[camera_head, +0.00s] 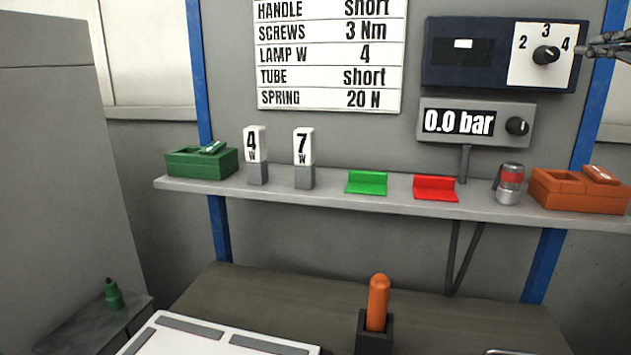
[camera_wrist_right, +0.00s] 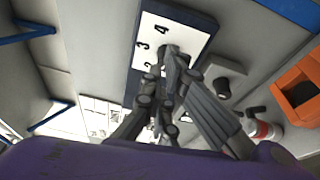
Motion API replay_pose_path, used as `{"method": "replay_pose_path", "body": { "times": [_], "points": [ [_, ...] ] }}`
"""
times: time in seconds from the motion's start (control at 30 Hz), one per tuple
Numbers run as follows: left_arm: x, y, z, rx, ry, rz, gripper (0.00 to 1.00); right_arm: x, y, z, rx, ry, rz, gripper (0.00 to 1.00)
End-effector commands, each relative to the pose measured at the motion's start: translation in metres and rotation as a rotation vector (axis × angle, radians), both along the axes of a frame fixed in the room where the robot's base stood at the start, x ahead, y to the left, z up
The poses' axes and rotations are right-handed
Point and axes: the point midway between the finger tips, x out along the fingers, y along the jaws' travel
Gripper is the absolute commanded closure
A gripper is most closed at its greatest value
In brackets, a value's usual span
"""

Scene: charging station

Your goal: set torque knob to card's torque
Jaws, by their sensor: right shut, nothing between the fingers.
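The card (camera_head: 330,55) on the back wall reads SCREWS 3 Nm, with other rows above and below. The dark torque box (camera_head: 470,55) has a white dial plate (camera_head: 528,72) marked 2, 3 and 4. Its black torque knob (camera_head: 546,55) seems to have its light mark toward the upper right, between 3 and 4. My right gripper (camera_head: 588,50) is shut and empty, just right of the dial near the 4. In the right wrist view the fingers (camera_wrist_right: 172,62) overlap the dial plate (camera_wrist_right: 185,30) and hide the knob. My left gripper is out of view.
Below the box is a 0.0 bar gauge (camera_head: 476,122) with its own knob (camera_head: 517,126). The shelf (camera_head: 400,205) holds a green box (camera_head: 200,163), two lamp blocks, green and red holders, a can (camera_head: 510,180) and an orange box (camera_head: 580,190).

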Motion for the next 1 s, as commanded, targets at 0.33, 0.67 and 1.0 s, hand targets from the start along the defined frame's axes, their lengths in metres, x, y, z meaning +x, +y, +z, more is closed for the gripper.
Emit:
{"method": "replay_pose_path", "body": {
  "times": [0.33,0.67,1.0],
  "points": [
    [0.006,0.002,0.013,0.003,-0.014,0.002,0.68,0.013,-0.004,0.003,0.096,0.005,-0.003,1.0],
    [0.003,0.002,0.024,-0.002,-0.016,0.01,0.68,0.048,-0.012,0.002,0.098,0.001,0.0,1.0],
    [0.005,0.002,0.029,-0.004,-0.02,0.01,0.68,0.067,-0.017,0.0,0.096,0.005,-0.002,1.0]
  ]
}}
